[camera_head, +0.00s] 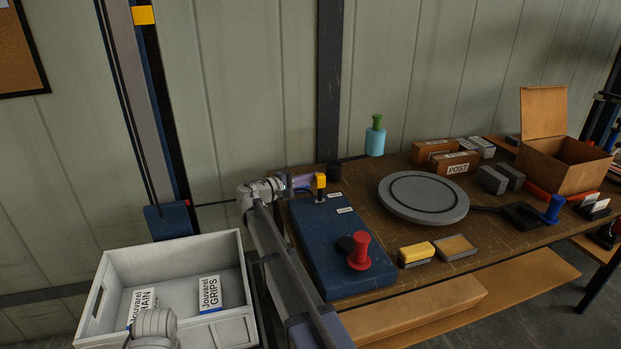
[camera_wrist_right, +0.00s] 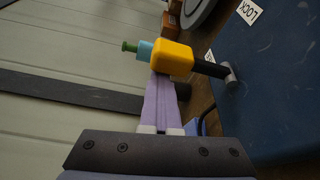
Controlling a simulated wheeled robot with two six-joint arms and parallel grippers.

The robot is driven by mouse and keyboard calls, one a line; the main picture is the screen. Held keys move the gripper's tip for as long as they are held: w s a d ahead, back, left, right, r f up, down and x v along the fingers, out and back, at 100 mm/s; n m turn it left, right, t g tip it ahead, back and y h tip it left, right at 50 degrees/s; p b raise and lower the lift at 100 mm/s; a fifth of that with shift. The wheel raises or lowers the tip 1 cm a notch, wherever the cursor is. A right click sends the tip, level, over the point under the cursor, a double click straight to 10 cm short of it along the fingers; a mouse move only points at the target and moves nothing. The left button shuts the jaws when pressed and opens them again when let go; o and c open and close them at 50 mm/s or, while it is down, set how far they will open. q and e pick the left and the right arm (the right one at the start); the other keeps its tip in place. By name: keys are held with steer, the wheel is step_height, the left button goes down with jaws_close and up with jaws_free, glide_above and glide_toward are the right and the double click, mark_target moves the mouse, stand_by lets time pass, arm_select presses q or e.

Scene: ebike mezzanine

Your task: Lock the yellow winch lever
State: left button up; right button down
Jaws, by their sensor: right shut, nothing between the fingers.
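The yellow winch lever (camera_head: 320,181) stands on the blue winch box (camera_head: 345,245), near its back-left corner by the wall. In the right wrist view its yellow handle (camera_wrist_right: 172,57) sits on a dark shaft running to a grey pivot. My right gripper (camera_head: 302,182) is shut and empty. Its purple fingertips (camera_wrist_right: 160,82) are right against or just beside the yellow handle; I cannot tell if they touch. A white LOCK label (camera_wrist_right: 248,11) is on the blue surface, apart from the lever; a second label (camera_wrist_right: 209,57) is partly hidden behind the shaft.
A red knob (camera_head: 360,250) stands at the box's front. The wooden table (camera_head: 400,170) holds a grey turntable (camera_head: 424,196), a yellow block (camera_head: 416,253) and a cardboard box (camera_head: 558,165). A white bin (camera_head: 110,285) is at left. A teal-green bottle-like object (camera_head: 375,138) is behind.

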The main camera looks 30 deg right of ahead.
steer(key=shift+s, duration=0.2)
steer(key=w+d, duration=0.1)
steer(key=w, duration=0.4)
steer(key=s+a, duration=0.1)
steer(key=a, duration=0.9)
steer(key=shift+s, duration=0.35)
